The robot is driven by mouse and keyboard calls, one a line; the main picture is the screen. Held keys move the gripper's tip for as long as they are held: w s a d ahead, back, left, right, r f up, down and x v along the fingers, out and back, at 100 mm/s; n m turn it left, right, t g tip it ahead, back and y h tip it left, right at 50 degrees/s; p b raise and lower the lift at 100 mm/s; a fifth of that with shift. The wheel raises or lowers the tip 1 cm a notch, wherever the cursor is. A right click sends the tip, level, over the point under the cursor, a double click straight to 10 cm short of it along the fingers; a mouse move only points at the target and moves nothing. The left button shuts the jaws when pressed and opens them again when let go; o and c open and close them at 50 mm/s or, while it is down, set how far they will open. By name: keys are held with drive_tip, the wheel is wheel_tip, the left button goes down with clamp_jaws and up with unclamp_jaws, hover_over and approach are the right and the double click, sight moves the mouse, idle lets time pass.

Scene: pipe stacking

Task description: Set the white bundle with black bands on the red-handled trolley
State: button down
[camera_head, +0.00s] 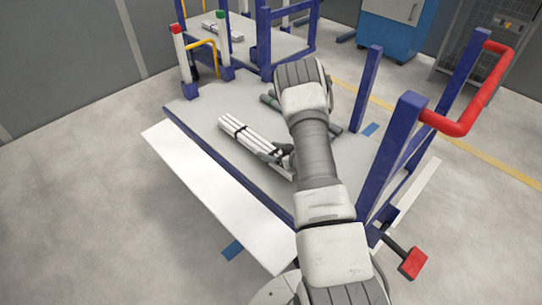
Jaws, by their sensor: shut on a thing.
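The white bundle with black bands (246,134) is a set of thin white pipes, over the grey deck of the red-handled trolley (190,115). My gripper (280,154) is shut on the bundle near its lower right end. My arm and gripper hide part of that end. I cannot tell whether the bundle rests on the deck or is held just above it. The trolley's red handle (478,107) is at the right, between blue posts.
A grey-green bundle (269,101) lies on the same deck behind my arm, partly hidden. Blue posts (368,88) stand on the right side. Another trolley with a yellow handle (204,44) and a pale bundle (222,30) stands behind. The deck's left part is bare.

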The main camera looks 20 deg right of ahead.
drive_tip(key=shift+f, duration=0.45)
drive_tip(key=shift+f, duration=0.15)
unclamp_jaws()
